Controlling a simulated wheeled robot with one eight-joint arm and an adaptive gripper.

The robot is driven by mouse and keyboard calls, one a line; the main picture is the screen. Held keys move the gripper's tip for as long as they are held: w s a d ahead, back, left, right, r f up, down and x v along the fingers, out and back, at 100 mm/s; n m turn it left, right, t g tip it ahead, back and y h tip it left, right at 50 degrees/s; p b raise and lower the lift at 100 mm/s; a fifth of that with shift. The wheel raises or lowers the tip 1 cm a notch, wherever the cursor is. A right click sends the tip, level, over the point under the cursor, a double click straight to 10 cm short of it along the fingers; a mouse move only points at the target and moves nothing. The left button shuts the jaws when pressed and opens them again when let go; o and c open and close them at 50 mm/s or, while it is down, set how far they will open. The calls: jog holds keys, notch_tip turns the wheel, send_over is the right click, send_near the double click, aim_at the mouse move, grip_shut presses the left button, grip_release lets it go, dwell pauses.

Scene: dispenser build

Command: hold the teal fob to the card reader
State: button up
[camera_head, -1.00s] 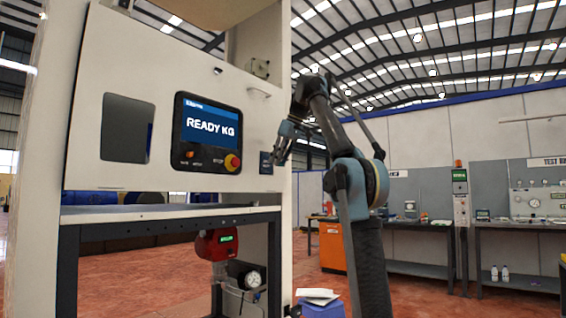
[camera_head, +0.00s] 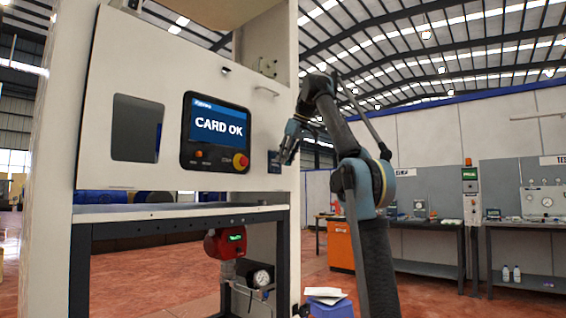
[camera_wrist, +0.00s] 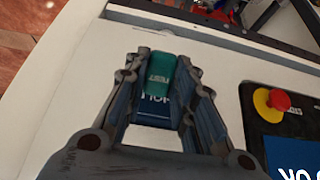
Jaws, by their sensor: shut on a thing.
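My gripper (camera_wrist: 166,92) is shut on the teal fob (camera_wrist: 158,68) in the wrist view, with the fob between its fingers. The dark blue card reader (camera_wrist: 154,105) shows just beyond the fob, partly covered by it and the fingers. In the head view my gripper (camera_head: 288,150) is at the reader (camera_head: 273,162) on the white panel's right side; the fob is too small to make out there. I cannot tell whether fob and reader touch. The screen (camera_head: 218,124) reads "CARD OK".
A red stop button on a yellow base (camera_head: 240,162) sits left of the reader, and shows right of the gripper in the wrist view (camera_wrist: 271,102). A small handle (camera_head: 266,91) sticks out above the reader. A shelf (camera_head: 180,212) runs below the panel.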

jog(key=s+d, duration=0.5)
jog(key=d, duration=0.2)
jog(key=shift+s, duration=0.15)
dwell(0.4)
dwell(0.4)
